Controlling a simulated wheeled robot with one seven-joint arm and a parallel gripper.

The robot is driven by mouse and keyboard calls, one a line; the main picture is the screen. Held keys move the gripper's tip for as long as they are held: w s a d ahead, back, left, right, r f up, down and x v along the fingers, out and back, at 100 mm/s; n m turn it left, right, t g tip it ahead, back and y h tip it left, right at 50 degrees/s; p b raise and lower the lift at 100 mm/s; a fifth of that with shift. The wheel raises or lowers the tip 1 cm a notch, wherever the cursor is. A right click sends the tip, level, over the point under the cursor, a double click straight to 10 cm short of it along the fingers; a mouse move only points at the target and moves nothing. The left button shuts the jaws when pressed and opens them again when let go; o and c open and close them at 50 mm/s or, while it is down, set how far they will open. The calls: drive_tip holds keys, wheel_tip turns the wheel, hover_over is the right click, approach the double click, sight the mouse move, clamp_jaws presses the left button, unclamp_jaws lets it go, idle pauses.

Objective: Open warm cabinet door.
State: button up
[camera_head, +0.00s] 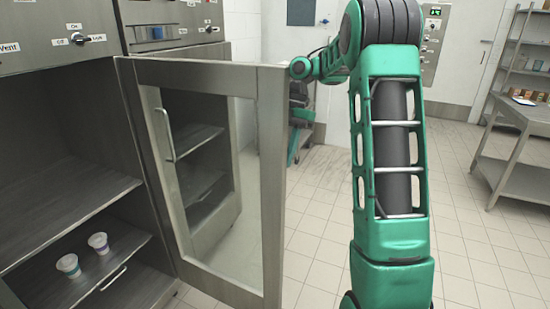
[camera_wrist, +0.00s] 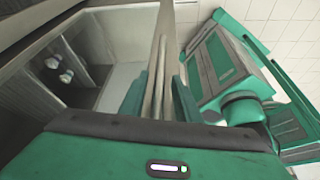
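The warm cabinet (camera_head: 60,210) is at the left in the head view, its front open. Its door (camera_head: 272,190), grey metal with a glass panel, stands swung well out toward the middle. My green arm rises to the right and bends toward the door's top outer corner. My gripper cannot be made out in the head view. In the wrist view my gripper (camera_wrist: 160,100) has one finger on each side of pale upright strips (camera_wrist: 158,80), which look like part of the door. Whether the fingers press on them cannot be told.
Two small cups, a teal-banded one (camera_head: 69,265) and a purple-banded one (camera_head: 98,243), stand on the cabinet's lower shelf. A control panel with knobs (camera_head: 78,38) is above. A metal table (camera_head: 530,120) stands far right. Tiled floor (camera_head: 470,260) is clear right of my arm.

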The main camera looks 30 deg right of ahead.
idle(0.3)
drive_tip(key=v, duration=1)
drive_tip(key=shift+w+d+r, duration=0.15)
drive_tip(key=shift+d+r, duration=0.05)
drive_tip(key=shift+r, duration=0.05)
idle(0.6)
idle(0.5)
